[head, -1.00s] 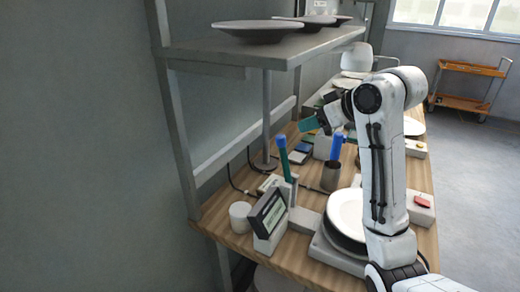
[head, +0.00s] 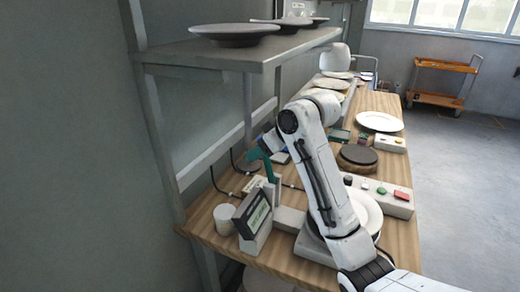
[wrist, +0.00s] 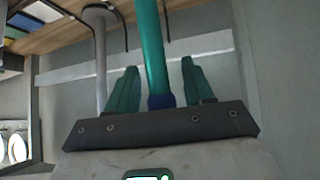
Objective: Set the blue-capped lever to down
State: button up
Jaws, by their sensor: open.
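The lever is a teal rod standing up from a grey scale-like unit with a dark display; in the head view its upper end is hidden by my gripper (head: 260,153). In the wrist view the teal lever rod (wrist: 152,45) runs between my two teal fingers, and its blue cap (wrist: 160,101) is close to the palm. My gripper (wrist: 158,66) is open around the lever, with a visible gap on either side of the rod. The display unit (head: 256,215) stands just below in the head view.
A white cup (head: 224,218) stands left of the display unit. A white plate (head: 367,212) lies to the right, partly behind my arm. A button box (head: 385,195) and a dark round plate (head: 358,156) are further back. A shelf (head: 215,53) with plates overhangs the left.

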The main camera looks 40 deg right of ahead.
jog(key=shift+w+f, duration=0.2)
grip_shut()
dwell(0.5)
